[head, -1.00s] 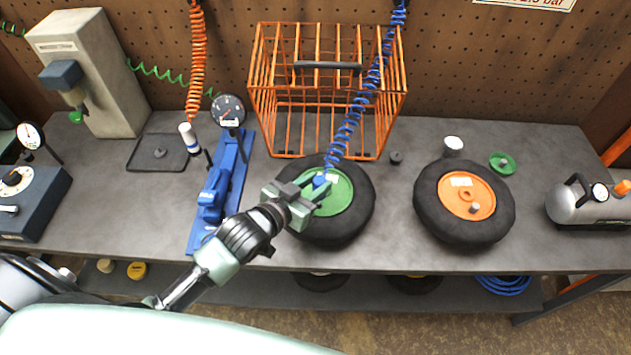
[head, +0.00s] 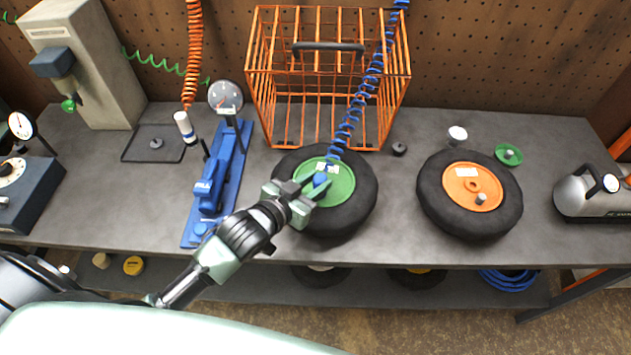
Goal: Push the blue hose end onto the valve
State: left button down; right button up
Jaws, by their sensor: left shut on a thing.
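The blue coiled hose (head: 348,128) hangs from above, past the orange cage, down to the green-hubbed wheel (head: 365,203). My left gripper (head: 318,184) is over the green hub (head: 342,188), shut on the blue hose end (head: 320,179). The fingers cover most of the hose end. The valve is hidden under the gripper and hose end, so I cannot tell whether they touch. My right gripper is not in view.
An orange wire cage (head: 325,47) stands just behind the green-hubbed wheel. A blue foot pump (head: 218,185) is at left, an orange-hubbed wheel (head: 470,194) at right. Grey bench top (head: 400,235) is clear between the wheels.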

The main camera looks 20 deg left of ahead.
pick_arm(q)
jog(key=shift+s+p, duration=0.1)
jog(key=shift+p, duration=0.55)
dwell(0.6)
dwell(0.4)
jog(key=shift+f+b, duration=0.45)
jog(key=shift+f, duration=0.3)
jog(key=c, duration=1.3)
grip_release()
jog(key=shift+c, duration=0.2)
jog(key=shift+p+v, duration=1.1)
jog(key=shift+v, duration=0.45)
jog(key=p+v, duration=0.4)
jog(key=v, duration=0.4)
jog(key=shift+p, duration=0.35)
